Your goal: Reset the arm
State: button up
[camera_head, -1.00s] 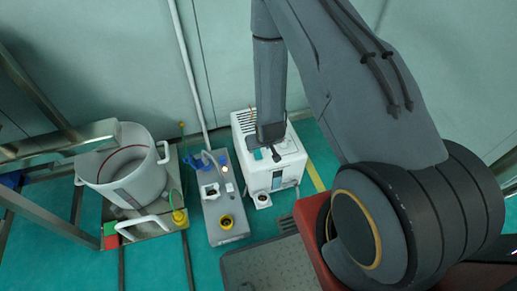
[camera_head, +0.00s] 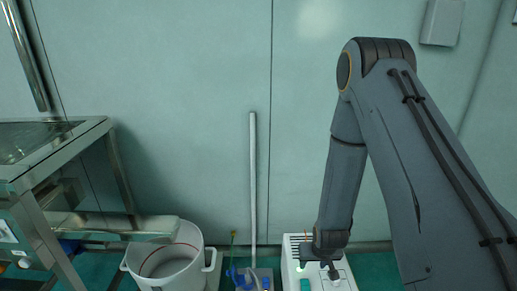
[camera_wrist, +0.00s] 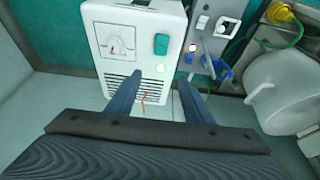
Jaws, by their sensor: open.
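My arm (camera_head: 345,180) reaches down from the right in the head view, bent at an elbow near the top. Its lower end (camera_head: 328,245) is over a white box-shaped machine (camera_head: 292,270). In the wrist view my gripper (camera_wrist: 159,82) is open, with its two dark fingers apart and nothing between them. The white machine (camera_wrist: 110,58), with a dial, a green switch and a vent grille, is beyond the fingertips. I cannot tell whether the fingers touch it.
A white two-handled bucket (camera_head: 175,268) stands left of the machine, under a metal frame (camera_head: 75,150) with a spout. A grey device with a pole (camera_head: 253,190) stands between bucket and machine. A pale wall (camera_head: 180,90) rises behind. The upper middle is clear.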

jog(key=s+r+g+p, duration=0.1)
jog(key=s+r+p, duration=0.1)
jog(key=s+r, duration=0.5)
jog(key=s+r+g+p, duration=0.1)
jog(key=s+r, duration=0.6)
jog(key=r, duration=1)
jog(key=s+r+g+p, duration=0.2)
jog(key=s+r, duration=0.6)
jog(key=r, duration=0.4)
jog(key=shift+r+p, duration=0.3)
jog(key=shift+p, duration=0.6)
jog(key=shift+a, duration=0.1)
